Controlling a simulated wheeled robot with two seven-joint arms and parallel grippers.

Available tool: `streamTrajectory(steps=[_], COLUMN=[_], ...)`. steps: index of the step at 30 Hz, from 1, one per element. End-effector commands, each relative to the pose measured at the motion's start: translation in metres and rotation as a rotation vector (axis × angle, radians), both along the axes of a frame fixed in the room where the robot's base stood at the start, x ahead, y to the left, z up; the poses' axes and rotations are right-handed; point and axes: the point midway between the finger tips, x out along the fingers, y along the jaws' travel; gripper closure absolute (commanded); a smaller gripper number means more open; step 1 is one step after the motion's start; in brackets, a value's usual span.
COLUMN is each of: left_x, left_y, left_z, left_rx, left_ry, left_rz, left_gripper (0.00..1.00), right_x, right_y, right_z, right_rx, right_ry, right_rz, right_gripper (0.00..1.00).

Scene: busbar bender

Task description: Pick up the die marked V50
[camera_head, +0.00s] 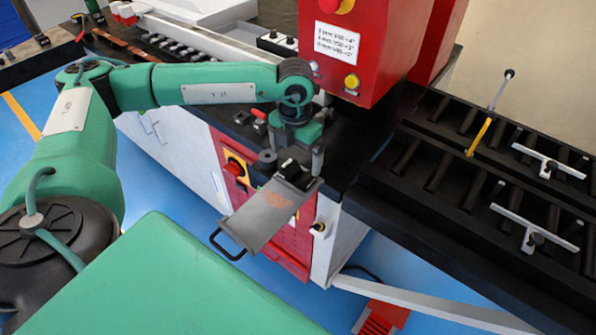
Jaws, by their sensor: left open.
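A small black block with a white mark (288,168) sits at the inner end of a grey metal plate (262,214); it may be a die, but its marking is too small to read, so I cannot tell whether it is V50. My left gripper (292,162) points down over this block, its two fingers apart, one on each side of it. I cannot tell whether the fingers touch it. My right gripper is not in view.
The plate juts past the black bench edge and has a black handle (228,245). A red machine head (352,45) with a white label stands just behind. Small black and red items (259,116) lie left of the gripper. A roller table (480,165) extends right.

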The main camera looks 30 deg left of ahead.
Motion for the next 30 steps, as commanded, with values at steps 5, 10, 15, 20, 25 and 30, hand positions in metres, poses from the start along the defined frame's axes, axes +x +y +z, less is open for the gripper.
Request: streamTrajectory(steps=[5,10,15,20,25,30], left_x=[0.002,0.008,0.008,0.008,0.008,0.008], left_y=[-0.001,-0.002,-0.002,-0.002,-0.002,-0.002], left_z=[-0.009,-0.03,-0.051,-0.056,-0.056,-0.055], left_rx=[0.0,0.0,-0.001,0.0,0.0,0.0], left_ry=[0.001,0.002,0.0,-0.001,-0.001,-0.001], left_rz=[-0.001,-0.001,0.0,0.001,0.0,0.0], left_gripper=[0.0,0.0,0.0,0.0,0.12,0.45], right_x=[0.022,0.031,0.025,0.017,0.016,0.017], right_y=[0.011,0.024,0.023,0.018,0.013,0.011], right_z=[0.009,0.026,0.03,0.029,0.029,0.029], right_rx=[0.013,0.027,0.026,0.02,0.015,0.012], right_ry=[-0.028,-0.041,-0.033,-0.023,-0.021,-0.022], right_rz=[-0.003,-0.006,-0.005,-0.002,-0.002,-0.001], right_gripper=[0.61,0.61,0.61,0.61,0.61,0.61])
